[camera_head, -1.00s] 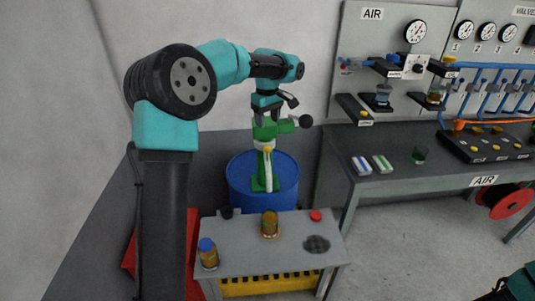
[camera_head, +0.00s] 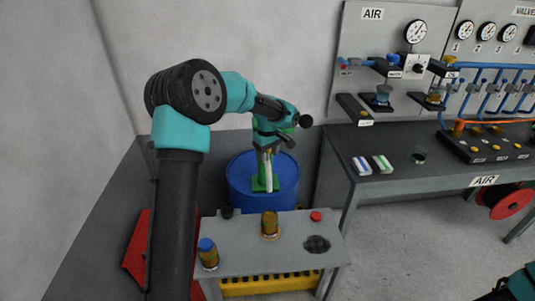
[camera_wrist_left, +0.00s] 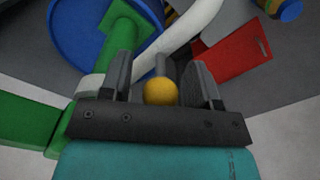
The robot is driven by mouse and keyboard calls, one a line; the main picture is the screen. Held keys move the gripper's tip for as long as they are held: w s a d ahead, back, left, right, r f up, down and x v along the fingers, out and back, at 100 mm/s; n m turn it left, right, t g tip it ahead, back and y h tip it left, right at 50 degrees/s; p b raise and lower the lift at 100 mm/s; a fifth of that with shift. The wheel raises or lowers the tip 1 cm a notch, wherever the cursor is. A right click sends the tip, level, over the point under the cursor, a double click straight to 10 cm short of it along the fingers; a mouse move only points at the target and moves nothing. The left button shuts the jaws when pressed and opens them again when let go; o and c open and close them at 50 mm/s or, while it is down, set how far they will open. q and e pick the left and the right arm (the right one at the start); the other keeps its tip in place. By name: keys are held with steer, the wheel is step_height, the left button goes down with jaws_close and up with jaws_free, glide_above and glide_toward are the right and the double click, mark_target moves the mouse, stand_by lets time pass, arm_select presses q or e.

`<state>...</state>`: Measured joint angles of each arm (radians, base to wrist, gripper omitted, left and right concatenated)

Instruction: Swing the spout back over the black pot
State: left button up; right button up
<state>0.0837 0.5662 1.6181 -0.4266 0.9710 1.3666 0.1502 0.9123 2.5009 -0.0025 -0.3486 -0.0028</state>
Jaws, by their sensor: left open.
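A green hand pump stands on the blue drum (camera_head: 262,200). Its white spout (camera_head: 268,180) hangs down in front of the green post; in the left wrist view the spout (camera_wrist_left: 180,35) curves away to the upper right. A yellow ball knob (camera_wrist_left: 160,92) sits between the jaws of my left gripper (camera_wrist_left: 160,76), which is open around it. In the head view my left gripper (camera_head: 267,150) is at the pump top and hides much of it. A small black pot (camera_head: 227,212) stands on the grey bench's back left corner.
The small grey bench (camera_head: 290,262) holds a blue-capped jar (camera_head: 208,255), an amber jar (camera_head: 270,225), a red-topped item (camera_head: 316,216) and a dark round grate (camera_head: 316,244). A red object (camera_head: 137,248) lies at left. A dark workbench (camera_head: 400,182) stands at right.

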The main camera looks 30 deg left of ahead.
arm_select(q)
jaws_close()
stand_by(0.6)
